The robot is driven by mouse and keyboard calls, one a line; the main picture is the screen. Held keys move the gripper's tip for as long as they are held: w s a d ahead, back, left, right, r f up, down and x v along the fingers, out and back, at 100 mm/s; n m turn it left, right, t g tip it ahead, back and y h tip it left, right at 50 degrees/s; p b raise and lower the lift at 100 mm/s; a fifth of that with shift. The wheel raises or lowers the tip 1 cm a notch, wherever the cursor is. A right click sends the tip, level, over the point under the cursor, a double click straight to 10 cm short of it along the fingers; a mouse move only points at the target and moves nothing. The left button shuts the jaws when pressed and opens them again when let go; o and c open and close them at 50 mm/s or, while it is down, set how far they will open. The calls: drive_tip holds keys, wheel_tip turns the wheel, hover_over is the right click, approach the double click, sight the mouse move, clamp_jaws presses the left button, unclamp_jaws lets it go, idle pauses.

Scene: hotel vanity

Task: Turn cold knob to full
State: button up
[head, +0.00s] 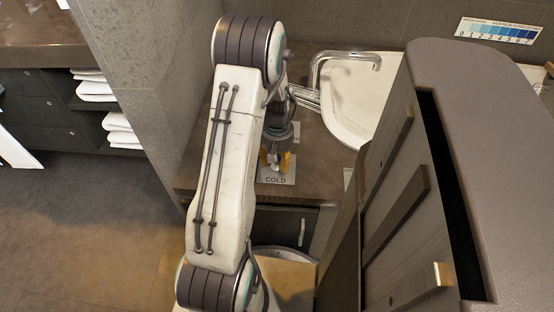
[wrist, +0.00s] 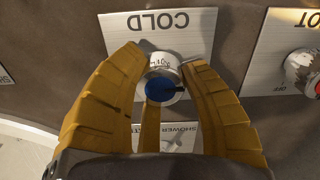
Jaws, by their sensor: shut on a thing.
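The cold knob (wrist: 161,78) is a silvery knob with a blue cap, on a metal plate marked COLD (wrist: 190,20), which reads upside down in the wrist view. In the head view the COLD plate (head: 277,179) lies on the dark counter, but my arm and gripper hide the knob. My gripper (head: 276,162) points down over the plate. In the wrist view its yellow fingers (wrist: 163,62) are shut on the knob from both sides. Small marks show on the knob's rim, too small to read surely.
A HOT plate (wrist: 262,55) with a red-capped knob (wrist: 301,68) is close on the right in the wrist view. A SHOWER plate (wrist: 185,137) is below the knob. A white basin (head: 350,110), its faucet (head: 345,57) and a blue-shaded number chart (head: 499,31) are behind.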

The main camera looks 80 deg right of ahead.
drive_tip(key=shift+a+f, duration=0.15)
drive_tip(key=shift+a, duration=0.15)
drive_tip(key=o, duration=1.2)
drive_tip(key=shift+d, duration=0.15)
drive_tip(key=shift+r, duration=0.2)
drive_tip(key=shift+d+r, duration=0.1)
drive_tip(key=shift+r, duration=0.15)
wheel_tip(320, 180, up, 11)
drive_tip(key=shift+r, duration=0.15)
